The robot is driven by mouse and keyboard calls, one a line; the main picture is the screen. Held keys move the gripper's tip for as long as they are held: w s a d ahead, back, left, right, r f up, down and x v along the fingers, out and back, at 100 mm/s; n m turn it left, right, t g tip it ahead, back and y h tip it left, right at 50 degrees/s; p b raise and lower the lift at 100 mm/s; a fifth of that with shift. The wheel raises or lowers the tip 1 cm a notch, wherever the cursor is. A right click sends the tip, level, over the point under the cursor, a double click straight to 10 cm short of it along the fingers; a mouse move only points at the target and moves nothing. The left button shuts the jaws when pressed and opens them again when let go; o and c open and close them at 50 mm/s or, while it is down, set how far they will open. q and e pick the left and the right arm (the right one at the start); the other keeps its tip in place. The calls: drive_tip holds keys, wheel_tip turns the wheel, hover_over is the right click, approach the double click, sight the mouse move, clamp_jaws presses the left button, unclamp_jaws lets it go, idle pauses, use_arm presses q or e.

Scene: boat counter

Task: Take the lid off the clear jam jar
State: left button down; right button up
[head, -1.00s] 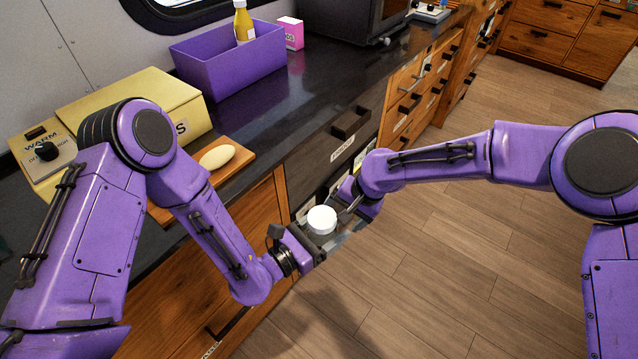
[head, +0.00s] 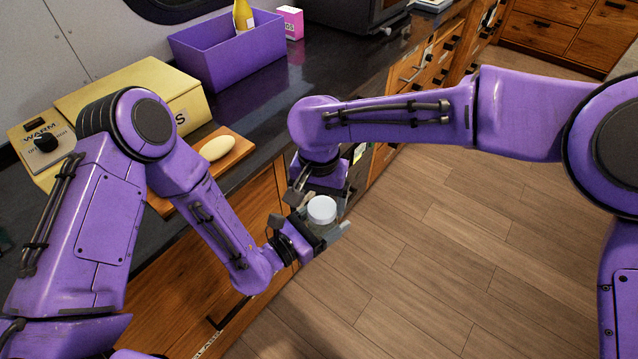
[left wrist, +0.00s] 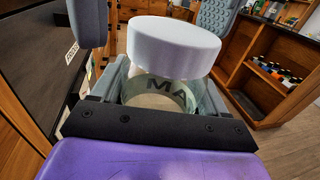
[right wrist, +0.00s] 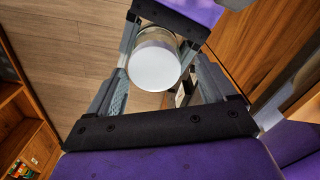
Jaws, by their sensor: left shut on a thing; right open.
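The clear jam jar (left wrist: 160,95) is upright, held between the fingers of my left gripper (left wrist: 165,98), with dark lettering on its glass. Its round white lid (head: 321,209) sits at the top of the jar; whether it is loosened I cannot tell. The lid also shows in the left wrist view (left wrist: 172,45) and the right wrist view (right wrist: 154,68). My right gripper (right wrist: 160,55) is open, with one finger on each side of the lid and visible gaps between. In the head view the jar's body is mostly hidden by my left gripper.
The dark counter (head: 290,95) runs along the left. On it are a purple bin (head: 228,62) with a yellow bottle (head: 243,18), a pink box (head: 290,22), a yellow appliance (head: 130,95) and a wooden board (head: 240,152) with a pale oval item. The floor at right is clear.

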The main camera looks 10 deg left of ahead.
drive_tip(key=shift+f, duration=0.4)
drive_tip(key=shift+a, duration=0.1)
drive_tip(key=c, duration=1.1)
